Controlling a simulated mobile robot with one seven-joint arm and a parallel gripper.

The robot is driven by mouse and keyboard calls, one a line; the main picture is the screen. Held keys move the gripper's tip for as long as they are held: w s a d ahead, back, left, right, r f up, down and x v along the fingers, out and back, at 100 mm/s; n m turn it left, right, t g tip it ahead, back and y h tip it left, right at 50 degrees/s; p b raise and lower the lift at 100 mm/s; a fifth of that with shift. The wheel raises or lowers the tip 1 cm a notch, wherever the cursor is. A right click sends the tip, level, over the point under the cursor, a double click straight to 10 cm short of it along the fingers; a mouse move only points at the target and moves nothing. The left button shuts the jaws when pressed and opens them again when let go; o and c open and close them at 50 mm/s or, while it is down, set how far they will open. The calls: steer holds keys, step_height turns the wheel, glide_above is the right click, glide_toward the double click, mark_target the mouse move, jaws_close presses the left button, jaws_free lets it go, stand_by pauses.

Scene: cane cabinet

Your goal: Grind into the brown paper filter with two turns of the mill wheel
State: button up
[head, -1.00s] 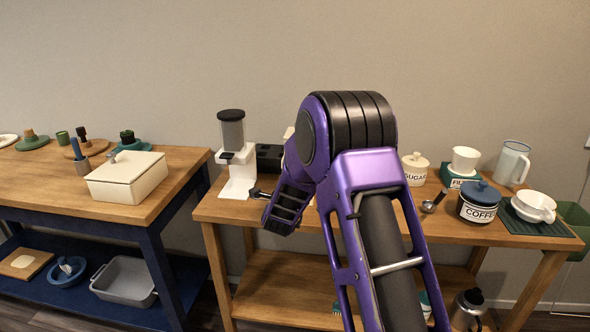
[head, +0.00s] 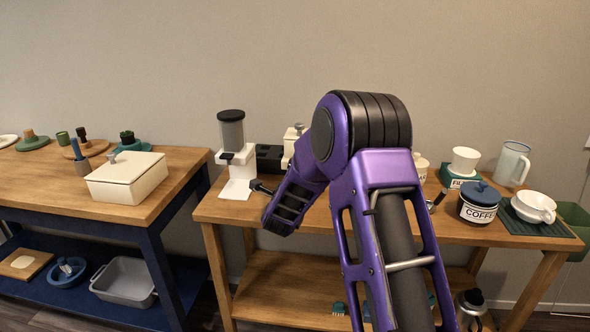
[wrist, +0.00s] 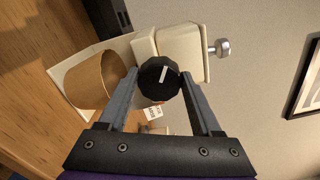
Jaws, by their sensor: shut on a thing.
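In the wrist view my gripper (wrist: 160,82) is shut on the black mill wheel (wrist: 158,78), one finger on each side; a white mark shows on the wheel's face. The cream mill (wrist: 182,52) is behind the wheel. The brown paper filter (wrist: 97,78) shows as an open-topped cup to the left of the wheel, inside the pale mill frame. In the head view only the mill's top (head: 297,132) shows, and my arm hides the wheel, the filter and my fingers.
A white dispenser with a clear hopper (head: 232,135) and a black box (head: 269,157) stand left of the mill. To the right are a coffee jar (head: 479,204), a white cup on a green box (head: 464,161) and a jug (head: 512,163).

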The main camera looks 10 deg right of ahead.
steer(key=o, duration=1.4)
steer(key=v, duration=1.7)
steer(key=shift+s, duration=0.2)
